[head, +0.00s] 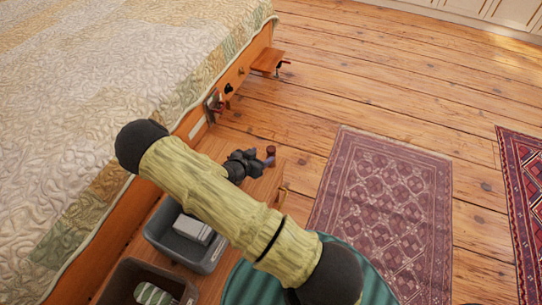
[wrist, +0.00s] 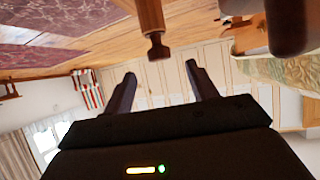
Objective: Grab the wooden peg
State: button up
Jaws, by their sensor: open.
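A brown wooden peg with a knobbed end (wrist: 156,46) shows in the wrist view, at the top centre. It lies ahead of my open gripper (wrist: 160,71), lined up with the gap between the two dark fingers. No contact shows. In the head view a small dark reddish-brown peg (head: 270,150) stands at the far end of the low wooden surface (head: 262,188) beside the bed. My gripper (head: 266,160) is right next to it there, and its fingers are small and partly hidden by the wrist.
The quilted bed (head: 90,90) fills the left. Grey bin (head: 203,262) and dark bin (head: 120,283) stand below my arm. A small wooden shelf (head: 268,59) juts from the bed frame. A patterned rug (head: 385,190) lies on the open plank floor at right.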

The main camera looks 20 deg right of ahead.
aim_at(269, 151)
jog(key=shift+b+x, duration=0.3)
jog(key=shift+x, duration=1.25)
jog(key=b+x, duration=0.2)
jog(key=x, duration=0.2)
jog(key=shift+d+f+b, duration=0.15)
jog(key=shift+f+b, duration=0.15)
jog(key=shift+b, duration=0.1)
jog(key=shift+w+d+f, duration=0.1)
jog(key=shift+w+d, duration=0.1)
jog(key=shift+d, duration=0.1)
jog(key=c, duration=1)
jog(key=shift+c, duration=0.2)
